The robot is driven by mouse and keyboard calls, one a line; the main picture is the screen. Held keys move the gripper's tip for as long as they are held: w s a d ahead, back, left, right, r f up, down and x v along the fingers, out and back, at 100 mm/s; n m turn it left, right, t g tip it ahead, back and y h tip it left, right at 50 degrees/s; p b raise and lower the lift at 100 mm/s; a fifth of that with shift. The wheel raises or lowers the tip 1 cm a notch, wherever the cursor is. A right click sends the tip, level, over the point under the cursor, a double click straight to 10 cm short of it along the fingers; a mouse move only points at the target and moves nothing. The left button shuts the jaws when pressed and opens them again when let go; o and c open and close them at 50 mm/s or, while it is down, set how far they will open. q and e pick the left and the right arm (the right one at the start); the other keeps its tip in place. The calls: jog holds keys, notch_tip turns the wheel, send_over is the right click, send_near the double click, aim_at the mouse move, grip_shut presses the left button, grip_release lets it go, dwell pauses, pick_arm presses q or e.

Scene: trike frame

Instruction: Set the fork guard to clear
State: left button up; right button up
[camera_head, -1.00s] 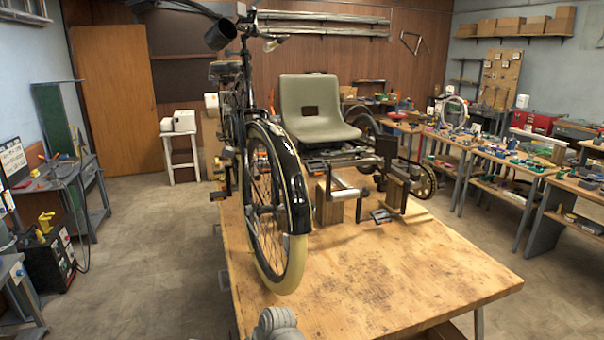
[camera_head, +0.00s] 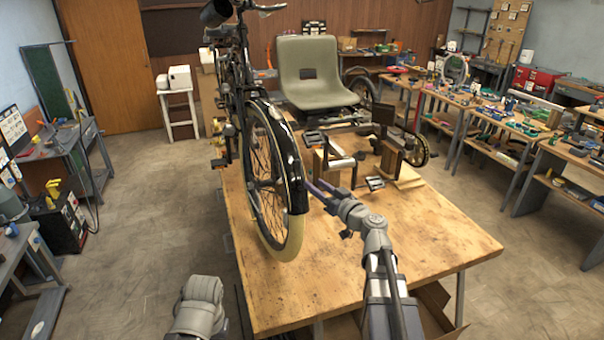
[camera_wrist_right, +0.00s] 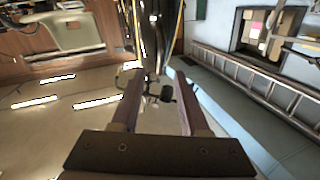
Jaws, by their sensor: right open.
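The bicycle's front wheel (camera_head: 272,195) stands upright on the wooden table (camera_head: 380,260). A black guard (camera_head: 293,165) curves over its tyre and ends in a dark lower flap. I cannot make out a separate part marked as the fork guard or its setting. My right gripper (camera_head: 317,190) is just right of the guard's lower end, pointing towards the wheel. Its two fingers are apart in the right wrist view (camera_wrist_right: 158,85), with nothing clearly held. Whether it touches the guard cannot be told. Of my left arm only a grey link shows at the bottom; its gripper is out of view.
Wooden blocks (camera_head: 390,155) and a pedal (camera_head: 375,182) are right of the wheel. The front right of the table is clear. Benches with tools line the right side.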

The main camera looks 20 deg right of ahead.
aim_at(303, 176)
jog(key=x, duration=0.7)
jog(key=shift+w+a, duration=0.15)
jog(key=shift+w, duration=0.2)
grip_shut()
dwell(1.0)
